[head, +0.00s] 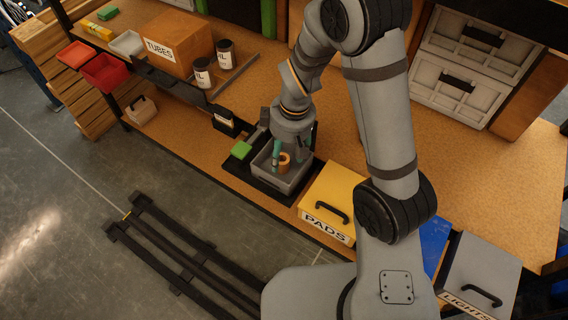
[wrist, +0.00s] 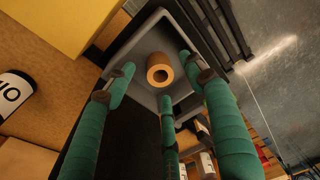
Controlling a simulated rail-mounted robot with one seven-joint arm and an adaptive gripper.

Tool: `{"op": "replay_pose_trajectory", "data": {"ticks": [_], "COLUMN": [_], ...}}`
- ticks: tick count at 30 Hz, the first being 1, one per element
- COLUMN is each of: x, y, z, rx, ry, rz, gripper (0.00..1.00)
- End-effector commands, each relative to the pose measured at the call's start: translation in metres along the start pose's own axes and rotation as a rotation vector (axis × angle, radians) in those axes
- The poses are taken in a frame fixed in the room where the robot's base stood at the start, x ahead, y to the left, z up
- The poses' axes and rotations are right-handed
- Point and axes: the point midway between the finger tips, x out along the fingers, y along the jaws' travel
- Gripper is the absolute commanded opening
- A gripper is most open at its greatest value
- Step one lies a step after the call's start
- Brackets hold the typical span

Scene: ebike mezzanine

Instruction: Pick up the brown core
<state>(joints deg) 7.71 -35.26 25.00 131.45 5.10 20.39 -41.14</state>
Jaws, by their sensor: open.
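The brown core (wrist: 158,66), a short hollow cylinder with a lighter end, is inside a grey tray (wrist: 185,88). In the head view the core (head: 284,161) shows beside my fingers within the tray (head: 290,186). My gripper (wrist: 160,82) has green-padded fingers spread apart and empty. In the wrist view the fingertips stand around the core with gaps to it; I cannot tell their exact height. In the head view my gripper (head: 277,157) is over the tray, and my wrist hides part of the tray's back.
A yellow PADS box (head: 333,203) stands close right of the tray. A TUBES box (head: 178,42) and dark jars stand farther back left. The bench behind my arm is fairly clear.

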Motion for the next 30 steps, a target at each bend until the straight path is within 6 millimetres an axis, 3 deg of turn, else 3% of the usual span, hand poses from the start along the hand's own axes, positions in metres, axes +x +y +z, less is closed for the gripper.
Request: {"op": "replay_pose_trajectory", "data": {"ticks": [14,23,30], "x": [0.052,0.055,0.055], "y": [0.006,0.005,0.005], "z": [-0.007,-0.007,-0.007], "rx": [0.003,0.001,0.001], "ry": [-0.001,0.001,0.0], "rz": [0.0,0.001,0.001], "gripper": [0.54,0.53,0.39]}}
